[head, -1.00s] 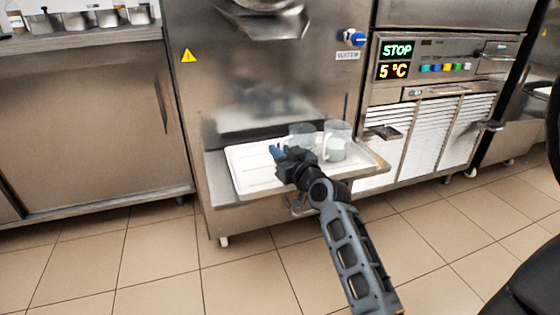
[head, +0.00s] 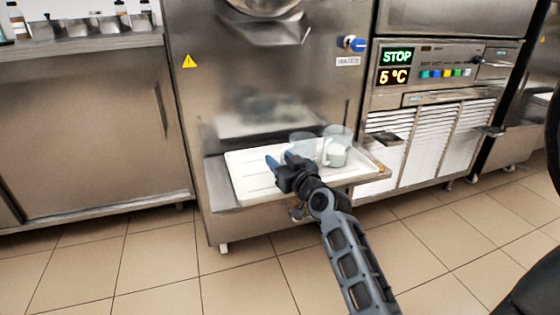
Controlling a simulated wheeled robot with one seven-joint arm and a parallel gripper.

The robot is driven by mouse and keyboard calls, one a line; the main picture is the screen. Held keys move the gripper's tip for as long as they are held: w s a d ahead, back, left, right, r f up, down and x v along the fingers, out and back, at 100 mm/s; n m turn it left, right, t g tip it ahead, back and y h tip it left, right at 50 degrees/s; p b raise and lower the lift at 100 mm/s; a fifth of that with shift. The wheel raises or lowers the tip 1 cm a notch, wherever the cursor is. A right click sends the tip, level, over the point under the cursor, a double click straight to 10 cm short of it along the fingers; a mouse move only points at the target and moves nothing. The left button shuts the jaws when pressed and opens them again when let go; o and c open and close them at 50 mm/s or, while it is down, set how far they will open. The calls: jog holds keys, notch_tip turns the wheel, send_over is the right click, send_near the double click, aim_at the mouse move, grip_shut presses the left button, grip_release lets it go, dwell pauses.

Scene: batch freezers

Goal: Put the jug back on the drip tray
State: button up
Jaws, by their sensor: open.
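The white drip tray (head: 245,185) lies on the steel shelf under the machine's spout. Two clear vessels stand upright on its right half. The right one (head: 338,150) looks like a jug with a handle and pale contents. The other clear vessel (head: 302,146) is left of it, partly hidden behind my gripper. I cannot tell for sure which is the task's jug. My gripper (head: 280,160) is over the middle of the tray, with its blue fingers apart and nothing seen between them. Whether it touches the left vessel cannot be told.
The machine's spout (head: 268,30) overhangs the tray. A blue knob (head: 355,44) juts out at its right, beside a control panel (head: 430,65) reading STOP and 5 °C. A steel counter (head: 85,45) with containers stands at the left. The left part of the tray is clear.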

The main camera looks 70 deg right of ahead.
jog(key=shift+r, duration=0.15)
jog(key=shift+s+a, duration=0.15)
jog(key=v, duration=1.2)
jog(key=s+a+f+n+y, duration=0.2)
jog(key=a, duration=0.8)
jog(key=s+a+f+n+y, duration=0.1)
jog(key=s+a+f+y, duration=0.15)
jog(key=a, duration=0.65)
jog(key=s+a+r+n+y, duration=0.3)
jog(key=s+a+y, duration=0.3)
jog(key=s+a, duration=0.4)
jog(key=a+n, duration=0.1)
jog(key=a, duration=0.3)
jog(key=shift+s+r+t+p, duration=0.25)
jog(key=shift+r+t+p, duration=0.05)
jog(key=shift+r, duration=0.05)
jog(key=shift+d+y, duration=0.1)
jog(key=shift+y, duration=0.15)
